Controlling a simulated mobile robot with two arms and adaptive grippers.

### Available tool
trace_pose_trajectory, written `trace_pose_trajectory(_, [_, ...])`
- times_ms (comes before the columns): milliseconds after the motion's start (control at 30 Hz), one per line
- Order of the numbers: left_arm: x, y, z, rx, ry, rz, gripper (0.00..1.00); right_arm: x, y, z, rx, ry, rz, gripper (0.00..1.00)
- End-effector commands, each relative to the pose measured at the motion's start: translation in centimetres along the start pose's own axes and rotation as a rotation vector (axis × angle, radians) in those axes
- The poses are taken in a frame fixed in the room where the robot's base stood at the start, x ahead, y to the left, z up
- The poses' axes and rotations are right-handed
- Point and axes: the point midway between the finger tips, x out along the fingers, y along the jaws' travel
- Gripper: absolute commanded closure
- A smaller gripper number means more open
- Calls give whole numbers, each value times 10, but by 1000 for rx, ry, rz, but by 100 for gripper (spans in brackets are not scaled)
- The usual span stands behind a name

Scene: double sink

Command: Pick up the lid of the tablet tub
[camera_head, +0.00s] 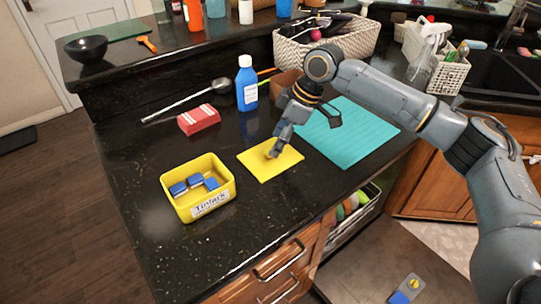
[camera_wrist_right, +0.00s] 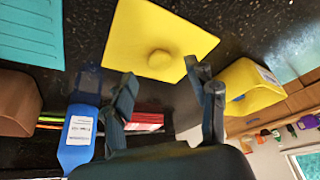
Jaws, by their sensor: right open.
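The tub lid (camera_head: 284,167) is a flat yellow square with a round knob in its middle. It lies on the dark counter, and also shows in the right wrist view (camera_wrist_right: 136,32). The yellow tablet tub (camera_head: 226,188) stands open to its left, with a white label and several blue-and-white tablets inside. My right gripper (camera_head: 291,138) is just above the lid, near its knob. In the right wrist view its two fingers (camera_wrist_right: 162,82) are apart with nothing between them, and the knob shows ahead of them. My left gripper is not in view.
A teal mat (camera_head: 352,135) lies right of the lid. A blue bottle (camera_head: 247,88), a red-and-white packet (camera_head: 198,120) and a ladle (camera_head: 185,100) lie or stand behind. A brown container (camera_head: 284,83) is behind my gripper. The counter's front edge is close to the tub and lid.

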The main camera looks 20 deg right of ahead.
Motion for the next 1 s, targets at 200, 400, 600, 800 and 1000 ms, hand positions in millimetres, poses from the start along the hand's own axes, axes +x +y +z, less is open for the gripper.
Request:
trace_pose_trajectory(200, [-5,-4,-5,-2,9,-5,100,30,-1,-1,0,0,-3,43])
trace_pose_trajectory(400, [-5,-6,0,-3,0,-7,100,35,-1,-1,-1,0,-1,43])
trace_pose_trajectory(600, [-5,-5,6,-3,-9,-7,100,35,-1,-1,-1,0,-1,65])
trace_pose_trajectory(800, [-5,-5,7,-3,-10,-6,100,34,-1,-1,-1,0,-1,100])
trace_pose_trajectory(1000, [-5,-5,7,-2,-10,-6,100,34,-1,-1,-1,0,-1,100])
